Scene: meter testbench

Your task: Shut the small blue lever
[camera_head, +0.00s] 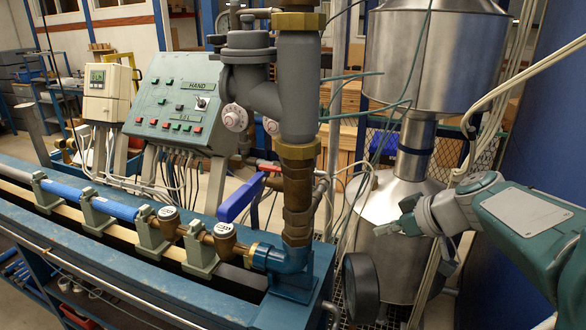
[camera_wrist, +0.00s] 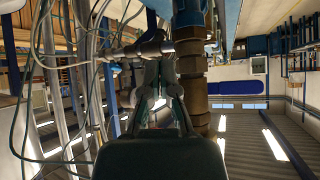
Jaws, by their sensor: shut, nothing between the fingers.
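A blue lever (camera_head: 240,198) slants up to the right beside the vertical brass pipe in the head view. My gripper (camera_head: 407,216) is at the right, in front of the steel tank and well apart from both levers in the picture. In the wrist view my gripper (camera_wrist: 160,70) is shut and empty, with pipes beyond its tips.
The vertical brass pipe (camera_head: 298,190) and a black round part (camera_head: 361,289) stand between the bench and my arm. Steel tanks (camera_head: 432,60) stand behind my gripper. Loose cables (camera_head: 480,100) hang near my arm. A control panel (camera_head: 180,100) is at the back left.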

